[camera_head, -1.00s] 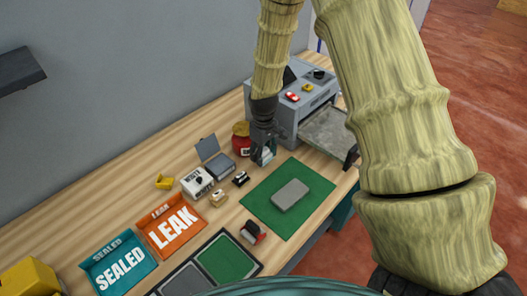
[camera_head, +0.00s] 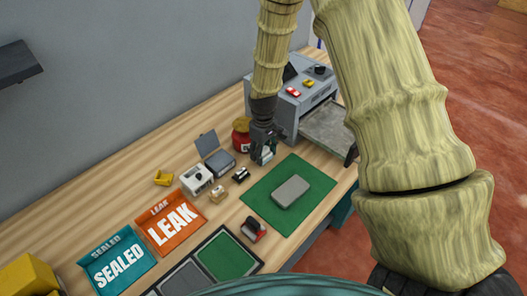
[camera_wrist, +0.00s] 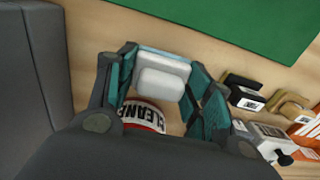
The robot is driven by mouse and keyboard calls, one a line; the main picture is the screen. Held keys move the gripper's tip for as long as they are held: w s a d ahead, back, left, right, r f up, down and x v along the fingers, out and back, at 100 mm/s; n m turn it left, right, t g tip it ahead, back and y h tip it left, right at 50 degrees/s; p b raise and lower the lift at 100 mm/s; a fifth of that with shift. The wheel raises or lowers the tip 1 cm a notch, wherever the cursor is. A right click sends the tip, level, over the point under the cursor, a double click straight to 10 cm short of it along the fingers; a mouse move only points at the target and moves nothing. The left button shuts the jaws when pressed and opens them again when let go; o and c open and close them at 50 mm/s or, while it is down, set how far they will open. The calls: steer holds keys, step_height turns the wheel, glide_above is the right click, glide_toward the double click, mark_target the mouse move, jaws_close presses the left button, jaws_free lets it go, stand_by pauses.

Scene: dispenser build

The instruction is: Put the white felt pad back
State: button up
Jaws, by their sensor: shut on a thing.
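My gripper (camera_head: 264,152) is shut on the white felt pad (camera_head: 268,154), a small white block, above the table near the back edge of the green mat. In the wrist view the pad (camera_wrist: 162,80) sits between the teal fingers, with a pale blue layer along its far side. Its underside is hidden from both views.
A red jar (camera_head: 240,141) labelled CLEANER stands close beside the gripper. A grey box-shaped machine (camera_head: 310,100) is behind right. A grey block (camera_head: 290,191) lies on the green mat (camera_head: 262,206). An open grey tin (camera_head: 219,163) and orange LEAK tray (camera_head: 152,238) are left.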

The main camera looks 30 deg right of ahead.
steer(key=shift+f, duration=0.45)
steer(key=o, duration=1.1)
steer(key=shift+c, duration=0.2)
steer(key=o, duration=0.5)
steer(key=shift+o, duration=0.2)
steer(key=shift+r, duration=0.1)
steer(key=shift+r+p, duration=2.85)
steer(key=shift+r, duration=1.1)
